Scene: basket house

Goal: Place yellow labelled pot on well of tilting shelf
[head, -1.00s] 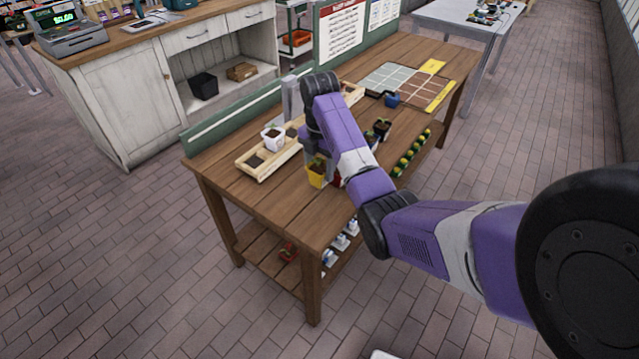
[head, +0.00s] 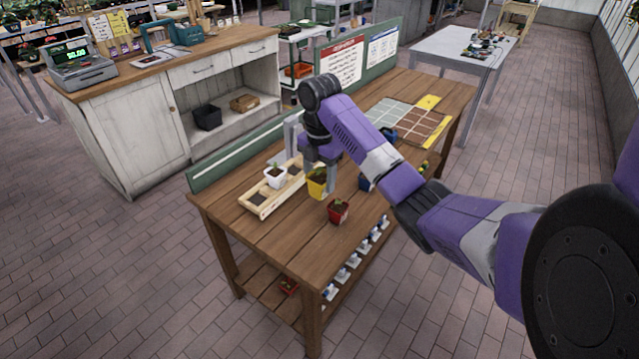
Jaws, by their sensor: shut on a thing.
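The yellow pot (head: 316,188), with dark soil and a small green seedling, is upright beneath my wrist. My gripper (head: 329,177) is shut on it; the fingers are partly hidden by the pot and wrist. The wooden shelf (head: 263,212) with dark wells lies just left of the pot on the workbench. A white pot (head: 275,178) with a seedling sits in one of its wells, and a dark well shows in front of it. My arm hides the shelf's far part. I cannot tell whether the yellow pot touches anything below.
A red pot (head: 338,212) stands right of the yellow pot on the workbench (head: 285,236). A dark blue pot (head: 365,183) is partly behind my arm. A green backboard (head: 225,157) edges the far side. The bench's near left corner is clear.

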